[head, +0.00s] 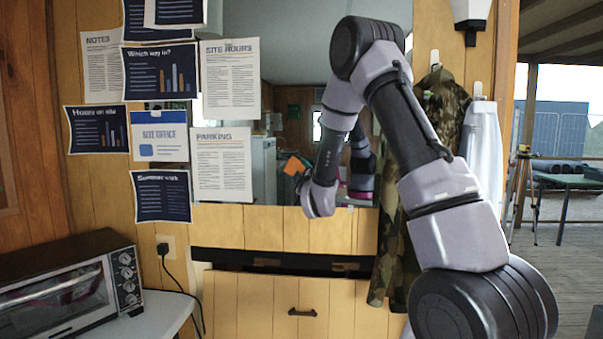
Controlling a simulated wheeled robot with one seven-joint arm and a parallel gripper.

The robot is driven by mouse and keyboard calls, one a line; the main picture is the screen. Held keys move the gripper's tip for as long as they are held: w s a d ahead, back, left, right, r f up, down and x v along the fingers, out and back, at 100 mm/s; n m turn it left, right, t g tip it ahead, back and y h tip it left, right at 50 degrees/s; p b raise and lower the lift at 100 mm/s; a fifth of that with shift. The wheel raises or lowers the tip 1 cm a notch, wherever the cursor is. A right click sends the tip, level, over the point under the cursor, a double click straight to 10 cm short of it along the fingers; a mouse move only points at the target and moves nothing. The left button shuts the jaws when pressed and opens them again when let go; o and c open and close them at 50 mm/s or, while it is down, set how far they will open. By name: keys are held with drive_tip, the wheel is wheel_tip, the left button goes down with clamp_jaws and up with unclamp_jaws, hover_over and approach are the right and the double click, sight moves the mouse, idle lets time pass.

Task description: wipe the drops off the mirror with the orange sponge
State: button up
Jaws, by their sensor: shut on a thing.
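The mirror (250,95) is on the wooden wall, partly behind pinned papers on its left and behind my arm on its right. My gripper (303,180) is in front of the lower middle of the mirror, small and partly hidden by my wrist. It is shut on the orange sponge (293,166), which shows just left of the wrist. I cannot tell whether the sponge touches the glass. A reflection of my arm shows in the mirror to the right of the wrist. No drops can be made out on the glass at this size.
Several papers (230,78) overlap the mirror's left side. A camouflage jacket (440,110) and a white garment (480,145) hang at right. A toaster oven (70,290) stands on a counter at lower left. A drawer front (300,300) lies below the mirror.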

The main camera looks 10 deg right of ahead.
drive_tip(key=shift+s+a, duration=0.3)
drive_tip(key=shift+s, duration=0.6)
drive_tip(key=shift+s+a, duration=0.35)
drive_tip(key=shift+s, duration=0.6)
drive_tip(key=shift+s+a, duration=0.3)
drive_tip(key=shift+s, duration=0.6)
drive_tip(key=shift+s+a, duration=0.25)
drive_tip(key=shift+s, duration=0.5)
drive_tip(key=shift+s+a, duration=0.2)
drive_tip(key=shift+s, duration=0.5)
